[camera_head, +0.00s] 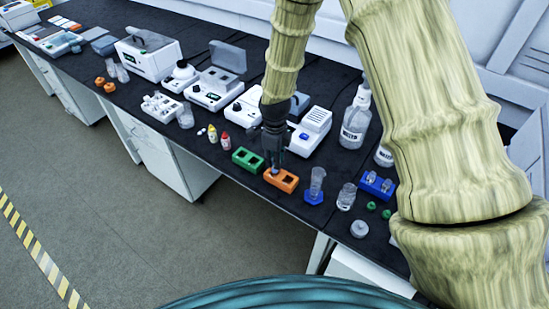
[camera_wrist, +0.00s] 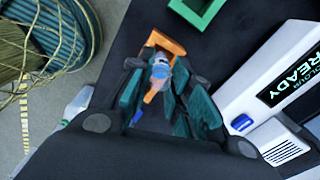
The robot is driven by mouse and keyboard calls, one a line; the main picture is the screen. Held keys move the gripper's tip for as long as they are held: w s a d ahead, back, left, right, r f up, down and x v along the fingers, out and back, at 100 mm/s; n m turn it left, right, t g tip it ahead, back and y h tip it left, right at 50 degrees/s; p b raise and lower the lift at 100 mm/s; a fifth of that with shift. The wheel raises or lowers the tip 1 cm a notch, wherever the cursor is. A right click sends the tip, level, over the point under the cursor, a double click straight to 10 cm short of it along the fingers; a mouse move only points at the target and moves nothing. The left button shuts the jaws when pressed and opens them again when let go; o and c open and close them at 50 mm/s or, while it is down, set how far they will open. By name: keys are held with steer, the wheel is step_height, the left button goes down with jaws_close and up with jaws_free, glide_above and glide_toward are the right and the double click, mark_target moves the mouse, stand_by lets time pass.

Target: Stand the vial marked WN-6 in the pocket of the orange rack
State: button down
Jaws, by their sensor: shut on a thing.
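The orange rack (camera_head: 283,183) stands near the front edge of the dark bench, and part of it shows in the wrist view (camera_wrist: 168,44). My gripper (camera_head: 275,160) points down over the left part of this rack. It is shut on a small clear vial with a bluish top (camera_wrist: 159,70), which also shows faintly between the fingertips and the rack in the head view. I cannot read the vial's mark. The fingers hide much of the vial and rack, and I cannot tell whether its lower end is inside a pocket or just above it.
A green rack (camera_head: 248,160) stands close left of the orange one. A cylinder on a blue base (camera_head: 316,186) stands to its right, with a beaker (camera_head: 346,197) and a blue rack (camera_head: 377,184) beyond. A white instrument (camera_head: 311,131) is behind.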

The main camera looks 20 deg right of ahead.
steer(key=shift+f+b, duration=0.5)
steer(key=shift+f, duration=1)
steer(key=c, duration=1.2)
jaws_free()
steer(key=shift+c, duration=0.2)
steer(key=o, duration=0.4)
steer(key=shift+r+p, duration=2.45)
steer(key=shift+r, duration=1.05)
